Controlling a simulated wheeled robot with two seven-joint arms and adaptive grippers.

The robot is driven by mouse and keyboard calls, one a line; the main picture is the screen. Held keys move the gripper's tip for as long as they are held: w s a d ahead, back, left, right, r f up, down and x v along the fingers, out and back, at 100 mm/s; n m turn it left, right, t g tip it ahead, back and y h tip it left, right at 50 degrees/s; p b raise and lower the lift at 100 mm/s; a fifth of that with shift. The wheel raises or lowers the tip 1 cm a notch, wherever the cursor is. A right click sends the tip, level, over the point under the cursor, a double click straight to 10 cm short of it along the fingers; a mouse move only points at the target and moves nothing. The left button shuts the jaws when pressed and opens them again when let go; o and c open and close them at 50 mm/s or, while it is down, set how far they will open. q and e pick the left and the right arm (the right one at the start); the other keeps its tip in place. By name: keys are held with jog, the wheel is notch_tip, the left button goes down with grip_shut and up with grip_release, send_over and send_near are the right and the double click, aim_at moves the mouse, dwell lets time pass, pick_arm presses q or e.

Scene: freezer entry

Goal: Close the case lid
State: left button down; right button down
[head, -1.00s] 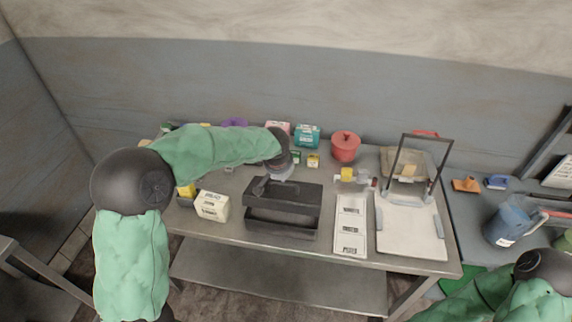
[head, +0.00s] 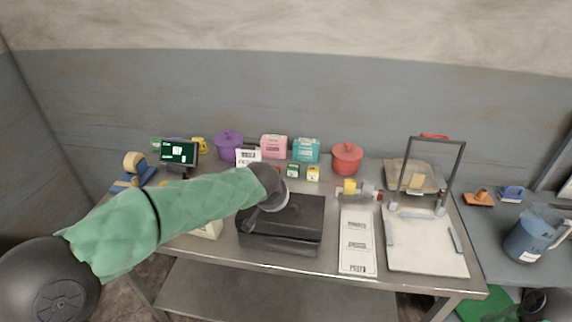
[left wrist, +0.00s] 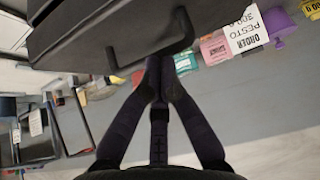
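The black case (head: 280,243) stands on the metal table in the head view. Its lid (head: 298,214) lies flat over the base, and any small gap at the seam is too small to tell. My left gripper (head: 268,207) is at the left part of the lid, partly hidden by its own wrist. In the left wrist view, the case (left wrist: 110,30) with its handle fills the top. The left gripper's fingers (left wrist: 161,68) are together with nothing seen between them, close by the handle; contact is unclear.
A white label board (head: 357,262) and a tray with an upright frame (head: 428,255) stand right of the case. Behind are a red pot (head: 346,158), a purple pot (head: 229,144) and small boxes. A blue jug (head: 525,240) is far right.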

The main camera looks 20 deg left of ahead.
pick_arm(q)
jog(key=shift+s+f+b, duration=0.15)
jog(key=shift+s+b, duration=0.05)
jog(key=shift+b, duration=0.1)
pick_arm(e)
jog(key=shift+f, duration=0.5)
